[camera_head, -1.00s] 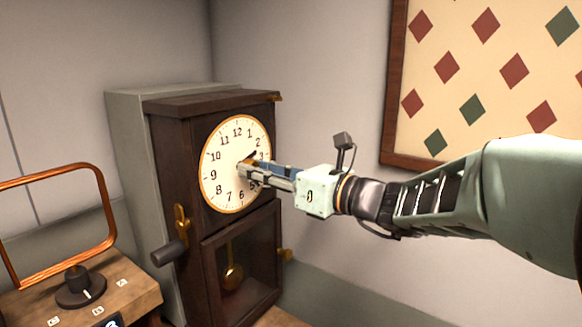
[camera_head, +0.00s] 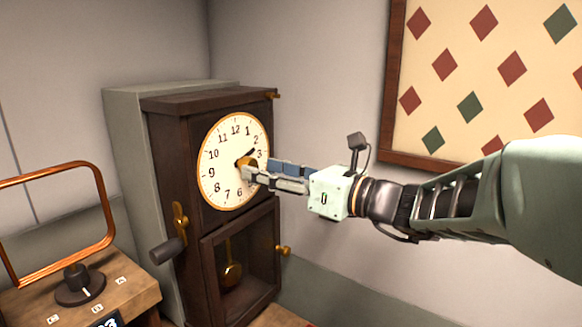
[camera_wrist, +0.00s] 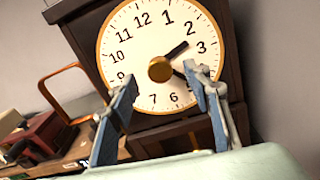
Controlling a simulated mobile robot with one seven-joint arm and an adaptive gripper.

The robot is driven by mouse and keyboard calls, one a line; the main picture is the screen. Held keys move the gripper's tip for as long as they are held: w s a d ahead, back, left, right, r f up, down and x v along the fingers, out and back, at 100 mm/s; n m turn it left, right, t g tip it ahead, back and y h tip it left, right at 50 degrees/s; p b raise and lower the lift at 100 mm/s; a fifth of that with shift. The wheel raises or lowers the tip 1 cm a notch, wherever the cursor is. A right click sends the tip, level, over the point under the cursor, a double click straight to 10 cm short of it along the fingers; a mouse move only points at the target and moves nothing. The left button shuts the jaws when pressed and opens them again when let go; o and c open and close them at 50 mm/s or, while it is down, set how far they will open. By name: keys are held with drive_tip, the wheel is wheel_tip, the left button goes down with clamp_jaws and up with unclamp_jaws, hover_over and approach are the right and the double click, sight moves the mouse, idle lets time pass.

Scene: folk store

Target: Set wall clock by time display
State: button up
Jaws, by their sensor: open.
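The wall clock (camera_head: 222,178) is a dark wooden case with a round white face and brass rim. One dark hand points near 2. In the wrist view the clock face (camera_wrist: 143,32) shows a brass hub knob (camera_wrist: 160,69), one hand toward 2 and another toward about 4, partly behind the right finger. My gripper (camera_head: 250,178) is open in front of the face, just right of the hub. In the wrist view my gripper (camera_wrist: 161,80) has its fingers either side of the knob, apart from it. The time display (camera_head: 106,321) is cut off at the bottom edge; its digits are mostly hidden.
A brass-and-dark crank (camera_head: 174,245) sticks out from the clock's left side. A diamond-patterned board (camera_head: 490,85) hangs at right.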

drive_tip(key=shift+p+v, duration=0.35)
drive_tip(key=shift+v, duration=2.3)
drive_tip(key=shift+s+a+r, duration=0.1)
